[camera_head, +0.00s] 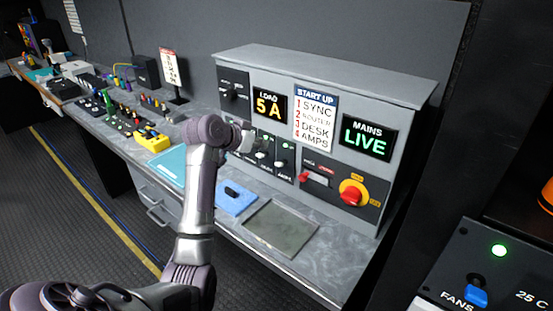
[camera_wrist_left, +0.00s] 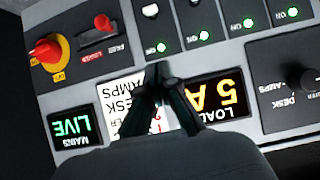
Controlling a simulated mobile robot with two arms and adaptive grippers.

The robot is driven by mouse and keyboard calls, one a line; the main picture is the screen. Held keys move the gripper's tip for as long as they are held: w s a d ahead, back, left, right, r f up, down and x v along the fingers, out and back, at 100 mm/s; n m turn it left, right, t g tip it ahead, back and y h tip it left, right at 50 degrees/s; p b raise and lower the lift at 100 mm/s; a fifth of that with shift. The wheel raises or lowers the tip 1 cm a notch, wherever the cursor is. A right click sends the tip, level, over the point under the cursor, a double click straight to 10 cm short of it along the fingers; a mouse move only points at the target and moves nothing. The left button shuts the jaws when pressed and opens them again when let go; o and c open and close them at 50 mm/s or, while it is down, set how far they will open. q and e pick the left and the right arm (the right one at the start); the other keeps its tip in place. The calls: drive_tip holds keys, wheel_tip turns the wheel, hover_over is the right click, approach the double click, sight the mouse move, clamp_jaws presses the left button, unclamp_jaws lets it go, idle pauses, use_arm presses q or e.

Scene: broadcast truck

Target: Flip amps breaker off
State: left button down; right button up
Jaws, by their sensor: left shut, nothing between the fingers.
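The power panel (camera_head: 405,95) stands at the back of the counter. Its breaker row has white levers and lit green lamps. The rightmost breaker (camera_head: 283,162), whose small label seems to read AMPS, is beside the red switch section. In the left wrist view the panel is upside down, and that breaker's white lever (camera_wrist_left: 150,10) is at the top, above a lit lamp. My left gripper (camera_head: 247,139) is in front of the panel and hides part of the row. Its dark fingertips (camera_wrist_left: 163,72) are closed together, empty, and appear apart from the lever. My right gripper is not seen.
A red rotary knob (camera_head: 351,194) on yellow and a red switch (camera_head: 304,176) sit right of the breakers. Displays read LOAD 5 A (camera_head: 269,105) and MAINS LIVE (camera_head: 367,138). A blue object (camera_head: 237,199) and a grey plate (camera_head: 281,228) lie on the counter below.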

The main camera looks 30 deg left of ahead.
use_arm(q)
drive_tip(key=p, duration=0.3)
hover_over(281, 164)
drive_tip(key=f, duration=0.5)
drive_tip(key=shift+a+f, duration=0.2)
drive_tip(key=shift+a, duration=0.1)
drive_tip(key=shift+s+f+p, duration=0.2)
drive_tip(key=shift+f+p, duration=0.05)
drive_tip(key=shift+f, duration=0.4)
drive_tip(key=shift+s+f+p, duration=0.2)
drive_tip(key=shift+f, duration=0.4)
drive_tip(key=shift+s+a+f, duration=0.1)
drive_tip(key=shift+s+f, duration=0.25)
drive_tip(key=shift+f, duration=0.35)
